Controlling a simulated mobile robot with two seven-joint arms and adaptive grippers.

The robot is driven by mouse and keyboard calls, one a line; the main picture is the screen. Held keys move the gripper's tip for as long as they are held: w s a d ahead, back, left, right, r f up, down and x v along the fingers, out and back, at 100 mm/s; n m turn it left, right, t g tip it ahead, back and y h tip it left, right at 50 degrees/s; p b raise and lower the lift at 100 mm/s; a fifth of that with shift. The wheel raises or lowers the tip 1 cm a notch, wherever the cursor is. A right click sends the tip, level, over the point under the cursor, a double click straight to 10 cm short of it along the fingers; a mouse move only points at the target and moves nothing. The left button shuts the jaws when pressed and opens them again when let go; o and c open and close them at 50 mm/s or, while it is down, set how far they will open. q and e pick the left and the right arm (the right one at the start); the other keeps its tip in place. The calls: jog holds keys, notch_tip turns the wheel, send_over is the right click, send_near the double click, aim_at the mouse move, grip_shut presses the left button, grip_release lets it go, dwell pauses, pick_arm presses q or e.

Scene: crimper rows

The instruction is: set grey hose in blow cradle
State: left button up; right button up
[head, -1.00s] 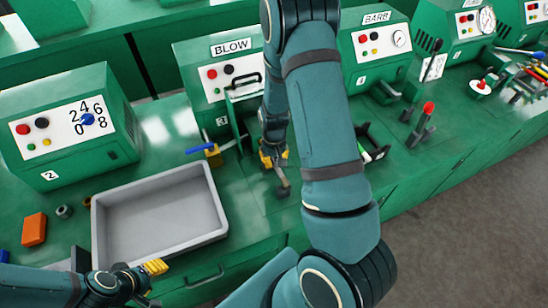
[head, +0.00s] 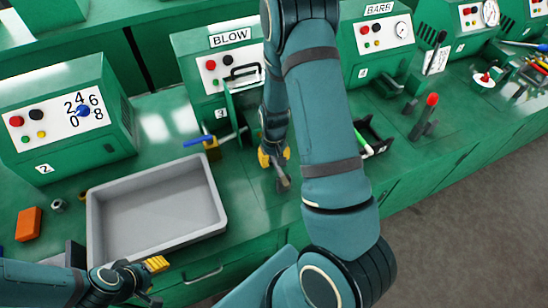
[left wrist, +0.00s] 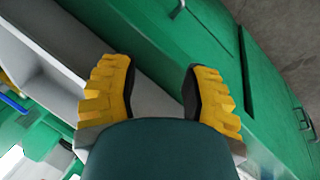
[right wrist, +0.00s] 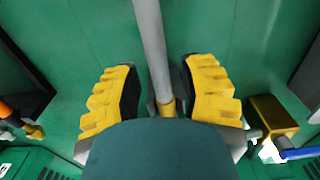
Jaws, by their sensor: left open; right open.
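The grey hose (right wrist: 150,45) runs between the two yellow fingers of my right gripper (right wrist: 160,92) in the right wrist view, with clear gaps on both sides. A brass-coloured fitting (right wrist: 167,107) is at its near end. In the head view my right gripper (head: 274,157) is open and low over the bench in front of the BLOW machine (head: 213,75). My right arm hides much of that spot, and I cannot make out the cradle clearly. My left gripper (head: 157,264) is open and empty at the grey tray's front edge; its fingers show in the left wrist view (left wrist: 160,95).
A brass block (head: 212,150) with a blue lever (head: 199,140) stands left of my right gripper. The grey tray (head: 93,225) is empty. An orange block (head: 29,224) lies left of it. A black holder (head: 384,143) and a red-tipped lever (head: 432,100) stand to the right.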

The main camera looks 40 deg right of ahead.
notch_tip(320, 180, up, 12)
dwell(0.6)
dwell(0.5)
